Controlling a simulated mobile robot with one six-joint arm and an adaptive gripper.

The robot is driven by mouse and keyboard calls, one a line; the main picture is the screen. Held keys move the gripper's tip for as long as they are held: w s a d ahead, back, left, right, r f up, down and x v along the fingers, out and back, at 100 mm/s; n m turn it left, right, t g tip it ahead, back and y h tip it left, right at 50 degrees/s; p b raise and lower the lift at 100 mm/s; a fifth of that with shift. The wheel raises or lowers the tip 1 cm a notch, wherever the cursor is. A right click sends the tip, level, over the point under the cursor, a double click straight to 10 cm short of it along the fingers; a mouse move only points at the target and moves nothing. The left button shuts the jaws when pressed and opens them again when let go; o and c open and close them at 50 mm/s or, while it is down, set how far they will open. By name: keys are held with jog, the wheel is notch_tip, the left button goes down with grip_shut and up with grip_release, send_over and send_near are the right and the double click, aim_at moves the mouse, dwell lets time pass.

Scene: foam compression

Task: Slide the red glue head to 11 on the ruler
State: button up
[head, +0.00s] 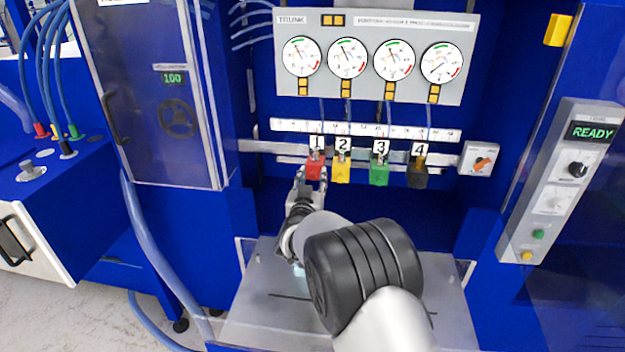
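The red glue head (316,167), marked 1, hangs on the rail below the white ruler (365,130). It is the leftmost head, near the left part of the ruler. The ruler's numbers are too small to read surely. My gripper (312,178) is at the red head from below and in front, with its fingertips by the head's lower sides. I cannot tell whether the fingers press on it or stand slightly apart.
The yellow head (342,170), marked 2, is close to the right of the red one. The green head (379,172) and black head (417,175) hang farther right. A switch box (478,160) ends the rail. Gauges (347,58) are above. The rail's left end is free.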

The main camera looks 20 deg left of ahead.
jog(key=shift+s, duration=0.15)
jog(key=v, duration=1.2)
jog(key=w+d+r+g, duration=0.1)
jog(key=d+r+g, duration=0.2)
jog(key=d+r, duration=0.5)
jog(key=s+d+r+g, duration=0.25)
jog(key=s+d, duration=0.35)
jog(key=d, duration=0.5)
jog(key=s+d+f+m+g+h, duration=0.1)
jog(key=s+d+f+g+h, duration=0.1)
jog(key=s+d, duration=0.8)
jog(key=s+d+f+m+g+h, duration=0.1)
jog(key=s+d+g, duration=0.4)
jog(key=s+d, duration=0.6)
jog(key=s+f+h, duration=0.1)
jog(key=s+f, duration=0.1)
jog(key=s, duration=0.6)
jog(key=shift+f+m, duration=0.35)
jog(key=shift+m, duration=0.05)
